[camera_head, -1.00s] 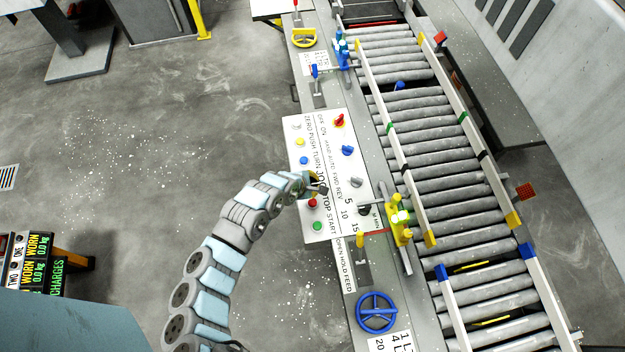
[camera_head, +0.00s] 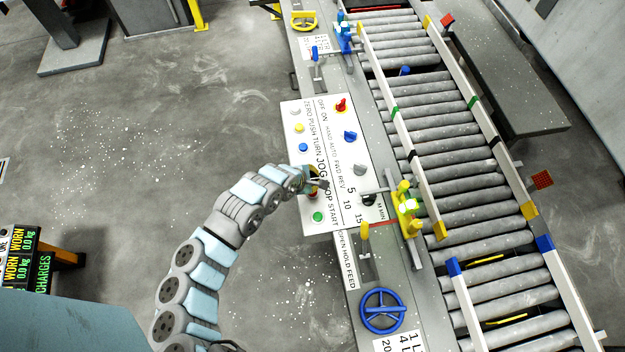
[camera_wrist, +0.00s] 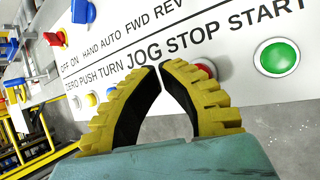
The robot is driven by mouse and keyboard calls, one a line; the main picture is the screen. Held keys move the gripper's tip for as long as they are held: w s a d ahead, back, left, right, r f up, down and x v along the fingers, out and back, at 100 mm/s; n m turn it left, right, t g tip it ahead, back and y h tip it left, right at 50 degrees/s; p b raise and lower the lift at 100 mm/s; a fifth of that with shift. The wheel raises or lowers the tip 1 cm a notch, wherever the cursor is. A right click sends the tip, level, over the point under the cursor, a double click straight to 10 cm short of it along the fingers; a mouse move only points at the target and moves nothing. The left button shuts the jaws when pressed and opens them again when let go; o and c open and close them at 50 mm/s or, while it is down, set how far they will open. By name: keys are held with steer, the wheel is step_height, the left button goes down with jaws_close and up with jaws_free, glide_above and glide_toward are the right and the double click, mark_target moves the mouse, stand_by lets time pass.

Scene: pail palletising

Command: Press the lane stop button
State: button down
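The stop button is a red button under the word STOP on the white control panel (camera_head: 296,122). In the wrist view the red button (camera_wrist: 207,68) is partly hidden behind my right finger. In the head view only a bit of red shows beside my gripper (camera_head: 318,183). My gripper (camera_wrist: 161,66) has yellow ribbed fingers with black pads, and its tips nearly meet, with nothing between them.
The green START button (camera_wrist: 277,57) is right of the red one. Blue (camera_head: 303,147) and yellow (camera_head: 299,128) buttons, a red knob (camera_head: 341,105) and a blue knob (camera_head: 350,136) share the panel. A blue handwheel (camera_head: 382,310) and the roller conveyor (camera_head: 440,131) stand nearby.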

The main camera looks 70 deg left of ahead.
steer(key=shift+f+p, duration=0.6)
steer(key=shift+f, duration=0.95)
steer(key=shift+f+p, duration=0.8)
steer(key=shift+f, duration=0.15)
stand_by(1.4)
steer(key=shift+r, duration=0.15)
steer(key=shift+r+p, duration=0.75)
steer(key=shift+p, duration=0.7)
steer(key=shift+r, duration=0.15)
step_height(320, 180, up, 5)
steer(key=p, duration=0.7)
